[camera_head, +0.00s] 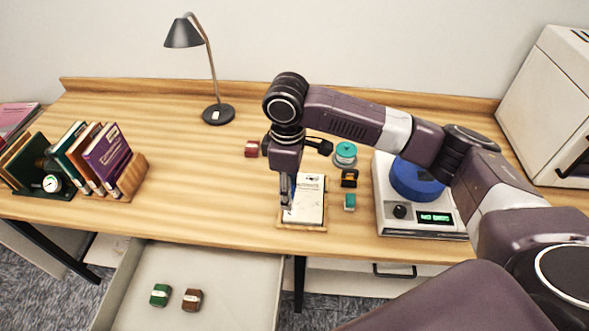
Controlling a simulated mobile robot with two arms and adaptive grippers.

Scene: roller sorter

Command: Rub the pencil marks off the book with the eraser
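An open white book or booklet (308,203) with dark print or marks near its top lies on a wooden board (318,228) near the table's front edge. My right gripper (287,203) points down over the book's left side and hides part of it. Its fingers are small and seen edge-on, so I cannot tell whether they are open, or touch the page. No eraser is clearly identifiable. Small blocks lie nearby: a teal one (349,202), a black and yellow one (349,178) and a red one (251,148). My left gripper is not in view.
A device with a blue disc (416,182) and green display stands at right, a teal-topped round item (345,152) behind the blocks. Books (107,157) and a lamp (218,114) stand at left. An open drawer (215,262) holds green and brown blocks.

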